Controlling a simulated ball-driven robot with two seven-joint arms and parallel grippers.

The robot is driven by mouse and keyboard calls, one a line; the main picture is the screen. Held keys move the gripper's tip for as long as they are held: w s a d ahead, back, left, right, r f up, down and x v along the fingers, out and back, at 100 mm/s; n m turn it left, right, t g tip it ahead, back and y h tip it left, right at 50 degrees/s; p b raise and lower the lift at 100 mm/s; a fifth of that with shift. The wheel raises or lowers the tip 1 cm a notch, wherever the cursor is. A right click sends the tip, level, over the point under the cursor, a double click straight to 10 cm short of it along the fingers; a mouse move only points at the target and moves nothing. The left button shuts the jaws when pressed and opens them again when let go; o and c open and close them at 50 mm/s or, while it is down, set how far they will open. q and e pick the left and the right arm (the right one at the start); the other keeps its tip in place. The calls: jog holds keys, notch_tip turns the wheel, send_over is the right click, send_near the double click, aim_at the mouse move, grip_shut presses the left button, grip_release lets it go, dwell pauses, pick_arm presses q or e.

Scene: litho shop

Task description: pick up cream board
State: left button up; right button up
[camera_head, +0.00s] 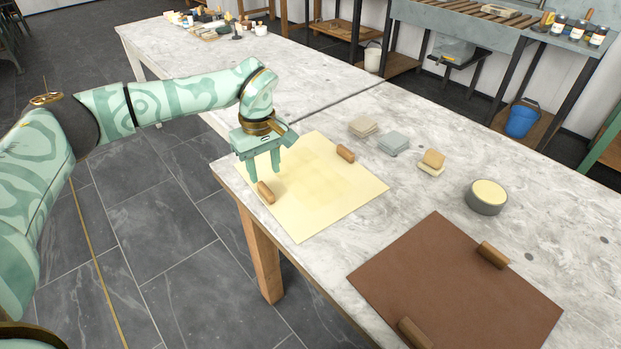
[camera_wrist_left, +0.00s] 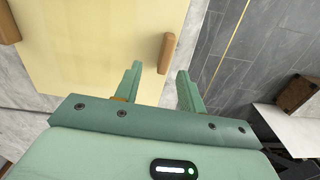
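The cream board (camera_head: 333,196) lies flat on the marble-topped table in the head view. It has a brown wooden handle near its left edge (camera_head: 266,193) and another near its far right edge (camera_head: 345,153). My left gripper (camera_head: 263,177) is over the board's left part, just behind the left handle in the picture, fingers pointing down, open and empty. In the left wrist view the board (camera_wrist_left: 90,50) fills the upper left. That handle (camera_wrist_left: 166,53) shows ahead of the gap between the open fingers (camera_wrist_left: 158,82), apparently not gripped. My right gripper is in neither view.
A brown board (camera_head: 455,285) with two handles lies at the table's near right. Several sponge-like blocks (camera_head: 393,142) and a round tin (camera_head: 487,197) stand behind the boards. The table's left edge runs close to the gripper. A blue bucket (camera_head: 521,119) stands beyond.

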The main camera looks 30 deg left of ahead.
aim_at(265, 188)
pick_arm(q)
jog(key=shift+f, duration=0.2)
jog(key=shift+s+f, duration=0.1)
jog(key=shift+f, duration=0.25)
jog(key=f+b, duration=0.1)
jog(key=f, duration=0.1)
jog(key=f+b, duration=0.1)
jog(key=f, duration=0.1)
jog(key=shift+s+d+f+b, duration=0.1)
jog(key=shift+s+b, duration=0.25)
jog(key=shift+s, duration=0.05)
jog(key=shift+f, duration=0.25)
jog(key=shift+r, duration=0.2)
grip_shut()
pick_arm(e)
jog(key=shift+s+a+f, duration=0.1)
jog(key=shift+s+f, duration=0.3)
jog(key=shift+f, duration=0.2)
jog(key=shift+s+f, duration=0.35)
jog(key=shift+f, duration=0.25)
